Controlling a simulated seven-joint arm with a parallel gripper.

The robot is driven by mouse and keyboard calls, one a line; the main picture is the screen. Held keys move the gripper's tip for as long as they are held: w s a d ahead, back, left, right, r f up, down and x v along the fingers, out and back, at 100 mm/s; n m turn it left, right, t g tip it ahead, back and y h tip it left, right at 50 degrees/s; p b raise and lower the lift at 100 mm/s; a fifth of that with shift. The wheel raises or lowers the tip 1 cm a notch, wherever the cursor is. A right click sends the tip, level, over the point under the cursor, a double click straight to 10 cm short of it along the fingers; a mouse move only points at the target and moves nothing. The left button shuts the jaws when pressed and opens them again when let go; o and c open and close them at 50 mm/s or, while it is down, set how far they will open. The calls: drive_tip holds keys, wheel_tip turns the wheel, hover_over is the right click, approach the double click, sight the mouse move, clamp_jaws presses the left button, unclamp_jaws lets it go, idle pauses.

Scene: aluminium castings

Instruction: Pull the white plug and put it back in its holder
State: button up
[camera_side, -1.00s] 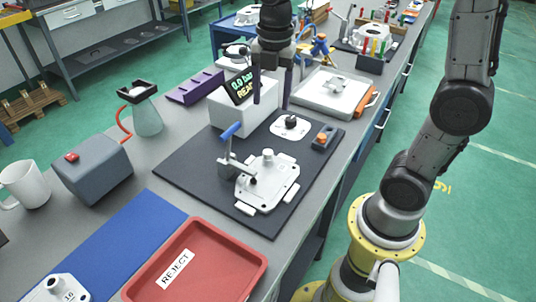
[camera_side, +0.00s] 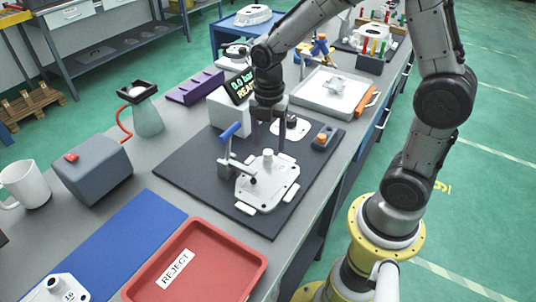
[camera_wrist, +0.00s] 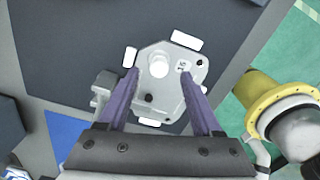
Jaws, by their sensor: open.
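The white plug (camera_side: 267,155) stands upright in the top of a pale metal casting (camera_side: 270,185) on the dark mat. In the wrist view the plug (camera_wrist: 159,67) shows between the tips of my purple fingers, apart from both. My gripper (camera_side: 269,143) is open and empty, pointing down just above the far end of the casting. A small grey holder (camera_side: 318,146) with an orange plug (camera_side: 322,139) stands at the mat's right edge. I cannot tell whether it has a free hole.
A toggle clamp with a blue handle (camera_side: 230,131) stands at the casting's left side. A white plate with a black knob (camera_side: 291,122) and a white box with a display (camera_side: 238,92) lie behind. The red reject tray (camera_side: 205,262) is in front.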

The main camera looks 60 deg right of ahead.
sight(268, 152)
drive_tip(key=shift+a+f, duration=0.1)
drive_tip(key=shift+f, duration=1.4)
drive_tip(key=shift+c, duration=0.3)
clamp_jaws()
